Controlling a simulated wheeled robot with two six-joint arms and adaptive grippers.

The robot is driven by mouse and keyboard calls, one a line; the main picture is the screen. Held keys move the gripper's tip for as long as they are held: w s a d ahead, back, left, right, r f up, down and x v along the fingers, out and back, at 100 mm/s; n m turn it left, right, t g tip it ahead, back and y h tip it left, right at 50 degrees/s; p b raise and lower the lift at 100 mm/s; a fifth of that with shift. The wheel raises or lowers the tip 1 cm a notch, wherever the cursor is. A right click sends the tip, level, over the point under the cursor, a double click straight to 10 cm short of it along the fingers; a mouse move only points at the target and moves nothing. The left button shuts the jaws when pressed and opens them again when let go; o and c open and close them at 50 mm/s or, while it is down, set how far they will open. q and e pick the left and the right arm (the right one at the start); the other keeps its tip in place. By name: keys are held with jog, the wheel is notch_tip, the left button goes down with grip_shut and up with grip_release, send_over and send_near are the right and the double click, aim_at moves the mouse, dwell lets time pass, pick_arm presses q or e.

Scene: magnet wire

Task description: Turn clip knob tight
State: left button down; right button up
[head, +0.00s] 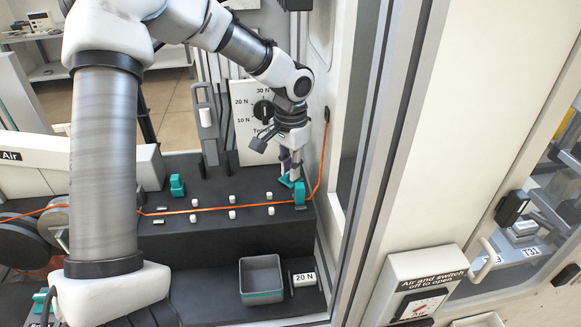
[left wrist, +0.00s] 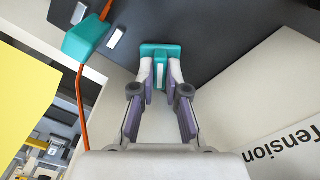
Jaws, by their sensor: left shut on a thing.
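My left gripper (head: 290,172) reaches down from above at the right end of the black bench. In the left wrist view its two fingers (left wrist: 160,80) are shut on a teal knob (left wrist: 160,49) with a pale raised grip. A little of the teal knob also shows under the fingers in the head view (head: 285,182). The teal clip block (head: 300,193) stands just beside it, with the orange wire (head: 245,207) at it. In the left wrist view the clip block (left wrist: 86,38) is at the upper left. My right gripper is not in view.
Another teal clip (head: 177,186) stands at the bench's left. Several small white blocks (head: 232,214) line the wire. A tension dial (head: 263,110) on a panel is close behind my gripper.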

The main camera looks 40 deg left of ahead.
pick_arm(q)
jog(key=n, duration=0.2)
jog(key=n+b, duration=0.1)
jog(key=n, duration=0.2)
jog(key=shift+s+f+n, duration=0.1)
jog(key=shift+f+n, duration=0.1)
jog(key=shift+n, duration=0.1)
jog(key=n+b, duration=0.1)
jog(key=n, duration=0.3)
jog(key=shift+n, duration=0.4)
jog(key=shift+r, duration=0.1)
jog(key=c, duration=1.2)
grip_release()
jog(key=shift+r, duration=0.1)
jog(key=r, duration=1.1)
jog(key=shift+w+r, duration=0.2)
jog(key=shift+r, duration=0.2)
